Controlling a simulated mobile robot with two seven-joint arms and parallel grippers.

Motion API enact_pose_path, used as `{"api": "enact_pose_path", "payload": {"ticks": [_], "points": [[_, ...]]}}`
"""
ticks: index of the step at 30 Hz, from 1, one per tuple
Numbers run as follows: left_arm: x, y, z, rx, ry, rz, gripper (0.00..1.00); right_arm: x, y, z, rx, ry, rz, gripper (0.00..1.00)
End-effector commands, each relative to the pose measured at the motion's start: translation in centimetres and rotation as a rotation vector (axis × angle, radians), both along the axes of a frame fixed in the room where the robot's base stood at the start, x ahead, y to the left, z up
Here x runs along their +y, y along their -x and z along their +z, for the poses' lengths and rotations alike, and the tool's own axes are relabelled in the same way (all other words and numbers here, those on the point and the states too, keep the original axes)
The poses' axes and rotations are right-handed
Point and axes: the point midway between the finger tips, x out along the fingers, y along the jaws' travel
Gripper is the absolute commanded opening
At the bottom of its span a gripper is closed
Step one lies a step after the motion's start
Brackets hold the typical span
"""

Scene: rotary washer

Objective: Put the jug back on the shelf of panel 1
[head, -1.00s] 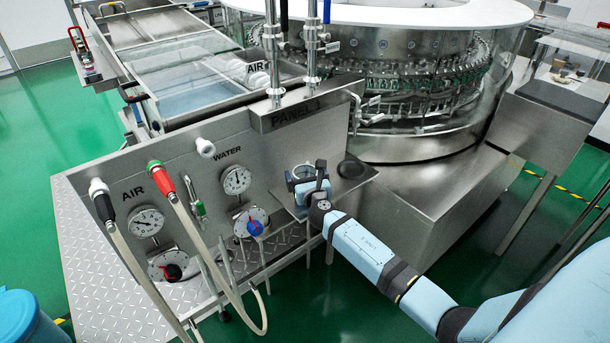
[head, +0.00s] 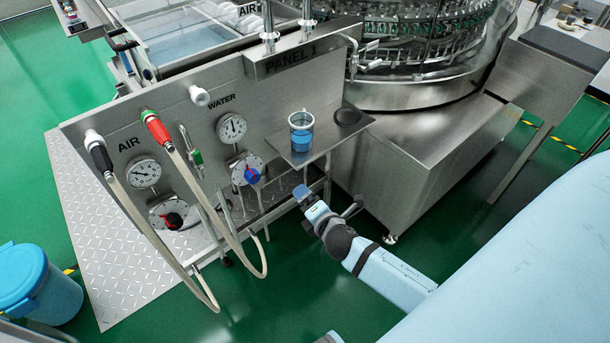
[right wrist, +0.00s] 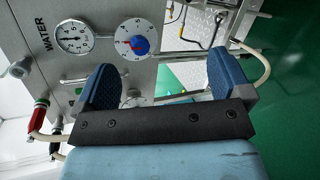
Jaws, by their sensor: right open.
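The jug (head: 301,138), clear with blue liquid in it, stands upright on the metal shelf (head: 325,138) of panel 1 (head: 255,97). It is near the shelf's left part and nothing holds it. My right gripper (head: 301,193) is below and in front of the shelf, apart from the jug. In the right wrist view my right gripper (right wrist: 160,82) is open, with its two blue pads wide apart and nothing between them. The jug does not show there. My left gripper is not in view.
A dark round piece (head: 347,116) lies on the shelf right of the jug. The panel bears gauges (head: 232,128), valves and hoses (head: 190,240) to the left. A blue bin (head: 25,280) stands at lower left.

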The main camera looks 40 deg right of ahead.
Motion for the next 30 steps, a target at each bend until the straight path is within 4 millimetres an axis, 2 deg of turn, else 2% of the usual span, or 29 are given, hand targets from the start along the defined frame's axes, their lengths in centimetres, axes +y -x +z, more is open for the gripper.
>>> {"api": "enact_pose_path", "payload": {"ticks": [1,3,6,9,12,16,24,26,30], "points": [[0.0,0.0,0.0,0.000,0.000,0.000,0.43,2.1,2.8,-1.2,0.033,-0.271,-0.049,0.96],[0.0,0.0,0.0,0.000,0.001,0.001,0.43,4.9,6.2,-2.2,0.081,-0.660,-0.146,0.96],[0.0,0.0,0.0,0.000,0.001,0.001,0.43,8.3,10.2,-2.7,0.157,-1.135,-0.304,0.96],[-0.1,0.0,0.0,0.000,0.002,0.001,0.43,10.6,13.1,-2.5,0.221,-1.475,-0.447,0.96],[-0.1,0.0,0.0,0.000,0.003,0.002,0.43,12.0,14.6,-2.2,0.262,-1.678,-0.545,0.96],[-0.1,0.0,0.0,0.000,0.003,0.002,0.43,12.6,15.3,-2.1,0.283,-1.769,-0.593,0.96],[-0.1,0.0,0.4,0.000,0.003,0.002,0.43,12.6,15.3,-1.8,0.282,-1.768,-0.592,0.96],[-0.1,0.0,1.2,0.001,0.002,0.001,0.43,12.6,15.3,-1.0,0.281,-1.766,-0.592,0.96],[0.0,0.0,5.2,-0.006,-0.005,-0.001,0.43,12.4,15.4,2.7,0.275,-1.758,-0.585,0.96]]}}
